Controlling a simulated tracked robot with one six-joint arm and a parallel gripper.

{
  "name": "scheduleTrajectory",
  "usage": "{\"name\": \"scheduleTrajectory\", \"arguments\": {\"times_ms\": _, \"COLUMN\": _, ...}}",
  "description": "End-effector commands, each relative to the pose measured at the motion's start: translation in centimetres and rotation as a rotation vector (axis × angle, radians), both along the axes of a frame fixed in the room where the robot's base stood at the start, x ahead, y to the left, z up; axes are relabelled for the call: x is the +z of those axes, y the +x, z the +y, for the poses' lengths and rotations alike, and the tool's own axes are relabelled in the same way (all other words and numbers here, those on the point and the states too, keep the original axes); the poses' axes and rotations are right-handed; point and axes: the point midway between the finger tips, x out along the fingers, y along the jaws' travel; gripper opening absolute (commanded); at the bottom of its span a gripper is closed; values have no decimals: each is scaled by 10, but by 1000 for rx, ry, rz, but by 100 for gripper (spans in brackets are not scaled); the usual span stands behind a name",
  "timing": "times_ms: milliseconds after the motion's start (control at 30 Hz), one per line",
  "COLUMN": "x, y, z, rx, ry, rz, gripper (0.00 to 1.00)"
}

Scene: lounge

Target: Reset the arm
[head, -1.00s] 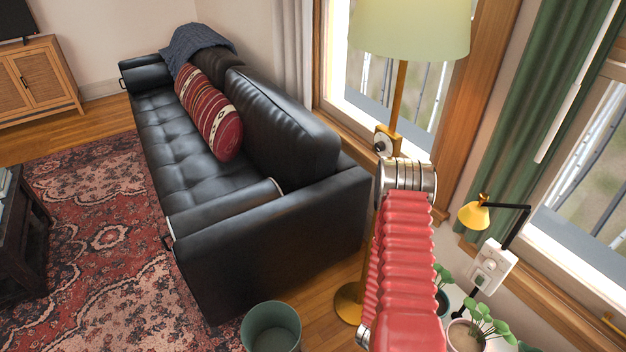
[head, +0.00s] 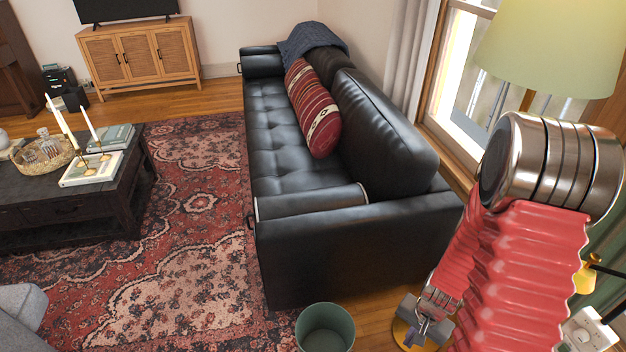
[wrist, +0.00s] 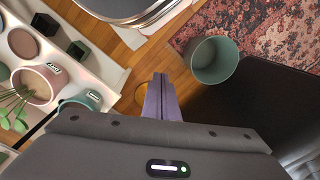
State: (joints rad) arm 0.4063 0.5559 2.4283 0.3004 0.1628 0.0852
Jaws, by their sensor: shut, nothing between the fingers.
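My gripper (wrist: 163,97) is in the middle of the wrist view, its fingers together and empty, above the wooden floor. In the head view my gripper (head: 422,328) shows small at the lower right, below my red-sleeved arm, which is folded close to the camera. Nothing is held, and the gripper appears apart from everything around it.
A green bin (head: 325,328) stands on the floor near the black sofa (head: 350,240). A lamp (head: 545,50) is behind my arm at right. A white shelf with potted plants (wrist: 38,83) is left in the wrist view. Open rug (head: 200,230) lies left, before the dark coffee table (head: 110,200).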

Motion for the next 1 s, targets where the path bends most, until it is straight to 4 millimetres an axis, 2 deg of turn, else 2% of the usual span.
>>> {"name": "scheduleTrajectory", "arguments": {"times_ms": 33, "x": 13, "y": 3, "z": 5, "rx": 29, "ry": 6, "rz": -4, "gripper": 0}}
{"name": "scheduleTrajectory", "arguments": {"times_ms": 400, "x": 92, "y": 4, "z": 36, "rx": 223, "ry": 47, "rz": 5, "gripper": 0}}
{"name": "scheduleTrajectory", "arguments": {"times_ms": 1000, "x": 210, "y": -19, "z": 70, "rx": 489, "ry": 4, "rz": -20, "gripper": 0}}
